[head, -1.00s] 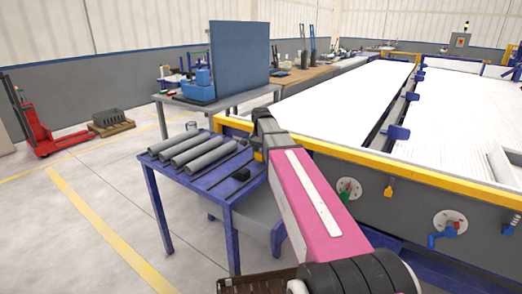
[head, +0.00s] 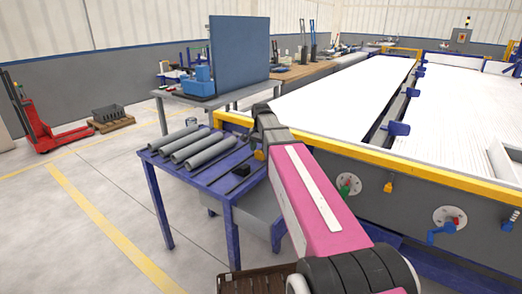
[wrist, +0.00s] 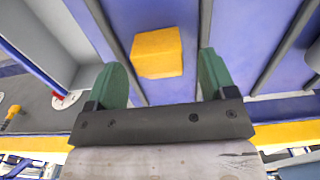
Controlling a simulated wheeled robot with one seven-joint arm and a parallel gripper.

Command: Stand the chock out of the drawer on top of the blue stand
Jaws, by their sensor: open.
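The chock, a yellow block (wrist: 157,54), rests on the blue stand's top (wrist: 231,42) between dark rails in the wrist view. In the head view the chock (head: 259,155) shows as a small yellow patch near the stand's right edge (head: 222,186), partly hidden by my arm. My gripper (wrist: 164,72) is open, its green fingers on either side of the chock with gaps. I cannot tell how far above the top the fingertips are. The grey drawer (head: 256,212) stands open under the stand; its visible inside looks empty in the wrist view (wrist: 52,32).
Several grey pipes (head: 185,150) lie on the stand's left part. The yellow-edged machine (head: 390,172) stands close at right, and a grey table (head: 228,97) behind.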

